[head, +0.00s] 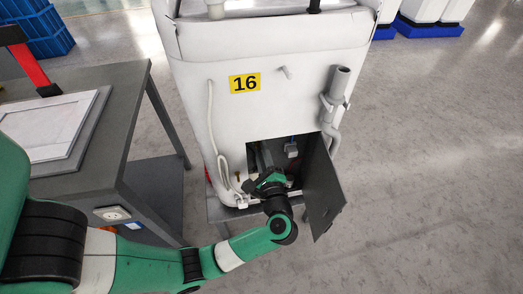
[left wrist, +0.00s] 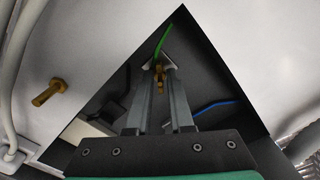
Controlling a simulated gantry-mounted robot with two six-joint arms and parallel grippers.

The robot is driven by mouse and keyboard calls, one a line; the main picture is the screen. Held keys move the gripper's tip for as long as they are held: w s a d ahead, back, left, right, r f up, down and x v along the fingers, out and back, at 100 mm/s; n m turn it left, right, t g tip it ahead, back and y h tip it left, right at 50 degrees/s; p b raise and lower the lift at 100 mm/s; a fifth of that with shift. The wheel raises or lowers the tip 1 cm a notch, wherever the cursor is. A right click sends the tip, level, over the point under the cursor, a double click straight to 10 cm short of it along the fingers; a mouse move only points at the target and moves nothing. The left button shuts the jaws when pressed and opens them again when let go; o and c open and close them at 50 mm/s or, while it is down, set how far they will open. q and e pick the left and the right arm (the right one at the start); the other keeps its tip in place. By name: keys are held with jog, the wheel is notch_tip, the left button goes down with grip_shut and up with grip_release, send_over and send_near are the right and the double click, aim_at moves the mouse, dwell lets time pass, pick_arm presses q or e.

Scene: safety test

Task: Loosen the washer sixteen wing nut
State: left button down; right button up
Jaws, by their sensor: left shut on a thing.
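Washer sixteen (head: 240,115) is a white machine with a yellow 16 label (head: 244,82) on its panel. A low compartment in it stands open, with its dark door (head: 322,188) swung out to the right. My left gripper (head: 262,158) reaches into this compartment. In the left wrist view, its two grey fingers (left wrist: 158,78) are shut on the brass wing nut (left wrist: 159,73), at the end of a green wire (left wrist: 163,40). The fingers hide part of the nut. My right gripper is not in view.
A brass bolt (left wrist: 47,94) sticks out of the white panel left of the opening. A blue wire (left wrist: 215,104) lies inside on the right. A white hose (head: 211,125) hangs on the left and a grey pipe (head: 336,100) on the right. A dark table (head: 112,120) stands left.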

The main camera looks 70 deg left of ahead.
pick_arm(q)
jog(key=shift+n, duration=0.6)
jog(key=c, duration=1)
grip_release()
jog(key=s+d+p, duration=0.2)
jog(key=d, duration=0.9)
jog(key=shift+d, duration=0.25)
